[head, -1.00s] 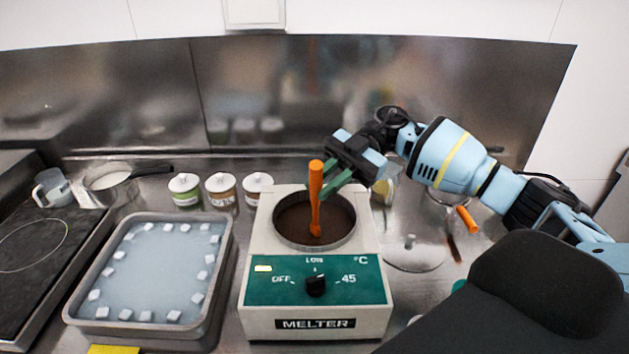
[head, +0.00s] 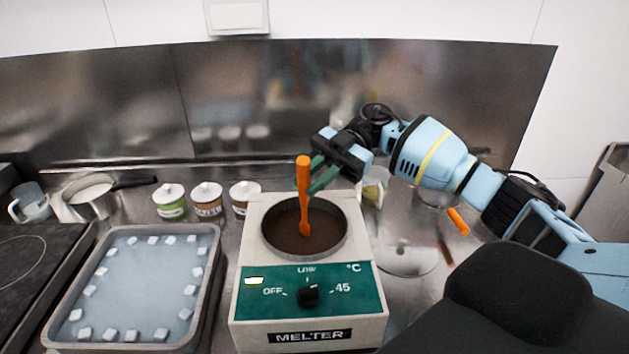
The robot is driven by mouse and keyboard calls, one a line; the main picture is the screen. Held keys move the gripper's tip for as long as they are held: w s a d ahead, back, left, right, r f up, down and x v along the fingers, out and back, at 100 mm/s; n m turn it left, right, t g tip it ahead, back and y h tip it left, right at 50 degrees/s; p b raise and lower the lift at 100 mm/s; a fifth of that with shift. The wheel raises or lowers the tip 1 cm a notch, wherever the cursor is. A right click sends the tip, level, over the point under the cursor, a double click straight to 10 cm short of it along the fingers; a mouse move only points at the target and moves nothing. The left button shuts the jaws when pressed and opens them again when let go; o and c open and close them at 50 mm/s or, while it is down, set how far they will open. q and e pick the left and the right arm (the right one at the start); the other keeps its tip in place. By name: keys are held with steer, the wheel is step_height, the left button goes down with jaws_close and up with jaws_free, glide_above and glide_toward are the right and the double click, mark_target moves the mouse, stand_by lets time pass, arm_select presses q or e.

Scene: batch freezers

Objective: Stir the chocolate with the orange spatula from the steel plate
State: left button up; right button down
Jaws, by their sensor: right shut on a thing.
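The melter (head: 248,248) is a pale box with a green front panel and a knob, in the middle of the head view. Its round pot holds dark brown chocolate (head: 325,236). My right gripper (head: 308,178) is shut on the orange spatula (head: 303,196) and comes in from the right above the pot. The spatula stands nearly upright, its lower end at the chocolate inside the pot. How deep the tip sits is hard to tell. The steel plate (head: 405,262) lies right of the melter, partly hidden. My left gripper is not in view.
A tray (head: 214,262) with small white cubes around a pale blue middle stands left of the melter. Several lidded jars (head: 207,199) stand behind. A saucepan (head: 90,200), a measuring jug (head: 30,203) and a dark hob (head: 25,275) are at left. Another orange-handled tool (head: 458,221) lies at right.

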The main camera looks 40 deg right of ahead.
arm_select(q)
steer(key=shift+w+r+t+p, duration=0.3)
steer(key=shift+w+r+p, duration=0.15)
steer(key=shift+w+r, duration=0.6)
arm_select(e)
steer(key=shift+s+a+r, duration=0.15)
steer(key=shift+s+r, duration=0.1)
steer(key=shift+r, duration=0.7)
steer(key=shift+s+a+r, duration=0.15)
steer(key=shift+s+r, duration=0.1)
steer(key=shift+r, duration=0.7)
steer(key=shift+s+a+r, duration=0.15)
steer(key=shift+s+r, duration=0.1)
steer(key=shift+r, duration=0.7)
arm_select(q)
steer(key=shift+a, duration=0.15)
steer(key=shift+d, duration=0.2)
arm_select(e)
step_height(320, 180, up, 5)
steer(key=shift+r, duration=0.1)
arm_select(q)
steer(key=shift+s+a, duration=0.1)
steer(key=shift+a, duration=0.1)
